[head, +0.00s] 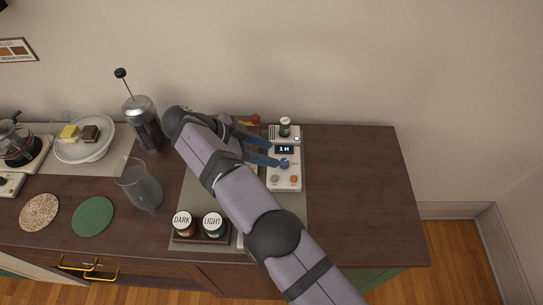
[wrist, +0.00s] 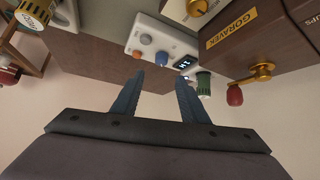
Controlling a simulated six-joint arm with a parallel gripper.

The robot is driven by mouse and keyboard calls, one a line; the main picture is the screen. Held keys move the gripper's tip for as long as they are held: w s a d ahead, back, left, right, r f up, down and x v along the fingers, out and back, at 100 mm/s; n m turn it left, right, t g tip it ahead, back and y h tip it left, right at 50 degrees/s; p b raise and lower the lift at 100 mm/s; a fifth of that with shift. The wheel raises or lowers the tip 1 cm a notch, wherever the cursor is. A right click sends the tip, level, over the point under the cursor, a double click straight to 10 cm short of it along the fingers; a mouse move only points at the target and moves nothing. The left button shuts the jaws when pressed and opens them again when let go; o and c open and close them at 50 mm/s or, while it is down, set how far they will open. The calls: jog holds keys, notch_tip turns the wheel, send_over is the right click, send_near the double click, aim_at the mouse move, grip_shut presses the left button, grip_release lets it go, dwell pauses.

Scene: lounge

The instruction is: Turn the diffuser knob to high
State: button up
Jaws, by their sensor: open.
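A white device (head: 285,184), which looks like the diffuser, stands on the counter with a lit display (head: 285,149) reading "1H". It also shows in the wrist view (wrist: 151,30). Its face has a blue knob (head: 285,163), an orange knob (head: 294,179) and a grey knob (head: 275,178). Setting marks are too small to read. My gripper (head: 271,151) is open and empty at the device's left side, one finger overlapping the blue knob's left edge in the head view. In the wrist view, the blue knob (wrist: 161,57) appears beyond and between the fingertips (wrist: 159,76); contact cannot be told.
A small bottle (head: 285,127) stands at the device's back. Behind my gripper is a red-knobbed crank (wrist: 235,95) on a brown box (wrist: 243,35). Jars labelled DARK (head: 182,223) and LIGHT (head: 213,224) stand in front. The counter right of the device (head: 355,185) is clear.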

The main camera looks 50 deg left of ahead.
jog(key=w+d+r+n+t+h+p, duration=0.1)
jog(key=w+d+r+n+t+p, duration=0.15)
jog(key=w+d+r, duration=0.5)
jog(key=w+d+r+n+t+h+p, duration=0.15)
jog(key=w+d+r+t, duration=0.25)
jog(key=w+d, duration=0.5)
jog(key=w+d+r+n+t+h+p, duration=0.1)
jog(key=w+d+r+t+h+p, duration=0.15)
jog(key=w+d+r, duration=0.55)
jog(key=s+a+f+n+g+y, duration=0.4)
jog(key=s+f+n+y, duration=0.1)
jog(key=s+f+y, duration=0.2)
jog(key=s+a+f+n+g+y, duration=0.3)
jog(key=s+a+f+n+y, duration=0.2)
jog(key=s+f+y, duration=0.2)
jog(key=s+a+f+n+g+y+b, duration=0.1)
jog(key=s+a+f+n+g+y, duration=0.3)
jog(key=s+f+y, duration=0.3)
jog(key=shift+s+a+f+n+g, duration=0.3)
jog(key=shift+s+a+f+n, duration=0.4)
jog(key=shift+s+f+n, duration=0.15)
jog(key=shift+s+f+m, duration=0.15)
jog(key=shift+m, duration=1.1)
